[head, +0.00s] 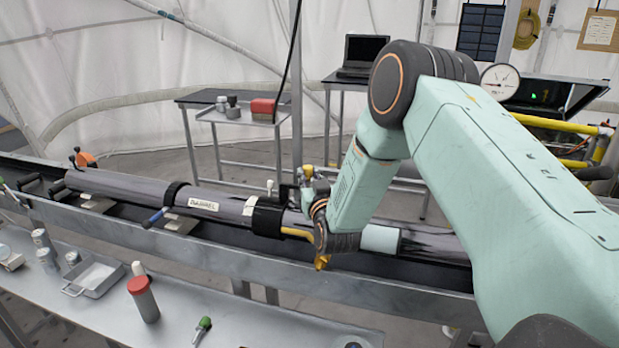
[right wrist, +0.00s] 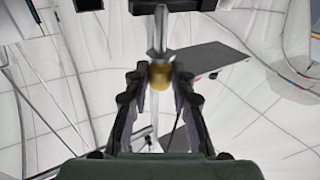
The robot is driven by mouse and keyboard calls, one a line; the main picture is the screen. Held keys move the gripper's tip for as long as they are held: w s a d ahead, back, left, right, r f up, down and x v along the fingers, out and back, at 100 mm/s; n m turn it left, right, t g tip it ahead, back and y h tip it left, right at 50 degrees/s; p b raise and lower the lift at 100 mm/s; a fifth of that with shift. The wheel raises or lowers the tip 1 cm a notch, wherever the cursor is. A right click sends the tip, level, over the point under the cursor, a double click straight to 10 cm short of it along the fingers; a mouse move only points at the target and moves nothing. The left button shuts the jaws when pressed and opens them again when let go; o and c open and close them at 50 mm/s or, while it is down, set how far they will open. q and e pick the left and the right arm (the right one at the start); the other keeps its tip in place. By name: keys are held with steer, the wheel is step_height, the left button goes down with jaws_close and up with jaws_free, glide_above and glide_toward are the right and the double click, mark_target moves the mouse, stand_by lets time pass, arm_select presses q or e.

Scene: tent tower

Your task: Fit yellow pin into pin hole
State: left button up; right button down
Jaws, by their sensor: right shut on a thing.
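My right gripper (head: 305,182) is above the long grey tube (head: 150,190), near its black collar (head: 268,216); its fingers are small and partly hidden by my wrist. In the right wrist view my right gripper (right wrist: 158,82) is shut on the yellow pin (right wrist: 160,75). The pin's yellow part sits between the fingertips, and a silver shaft (right wrist: 158,38) shows beyond it. I cannot make out the pin hole in either view. My left gripper is not in view.
The tube lies along a dark rail behind a grey bench. A tray (head: 95,277), a red-capped cylinder (head: 143,299) and a green-tipped tool (head: 202,329) are on the bench. Side tables hold a red box (head: 262,109) and a laptop (head: 362,54).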

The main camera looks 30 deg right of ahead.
mark_target(308, 186)
steer(key=shift+f+b, duration=1.4)
steer(key=shift+f, duration=0.3)
stand_by(0.3)
steer(key=c, duration=1.1)
jaws_free()
steer(key=shift+o, duration=0.2)
steer(key=v, duration=1.2)
steer(key=shift+f, duration=0.1)
